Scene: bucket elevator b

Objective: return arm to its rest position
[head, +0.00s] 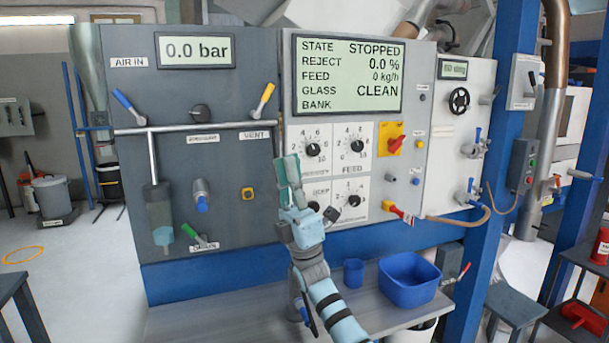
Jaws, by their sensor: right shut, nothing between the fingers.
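My right arm rises from the bottom middle of the head view. Its gripper (291,172) points up in front of the control panel, left of the round knobs (312,150), with its fingers shut and nothing between them. I cannot tell whether it touches the panel. My left gripper is not in view. The panel display (346,76) reads STOPPED, reject 0.0 %, feed 0 kg/h, glass CLEAN. The left display (194,50) reads 0.0 bar.
A grey bench (210,316) runs below the panel. A blue bin (409,282) and a small blue cup (354,272) stand on it, right of my arm. Blue (128,105), yellow (262,100) and green (195,236) levers stick out from the left panel. A blue post (505,150) stands at right.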

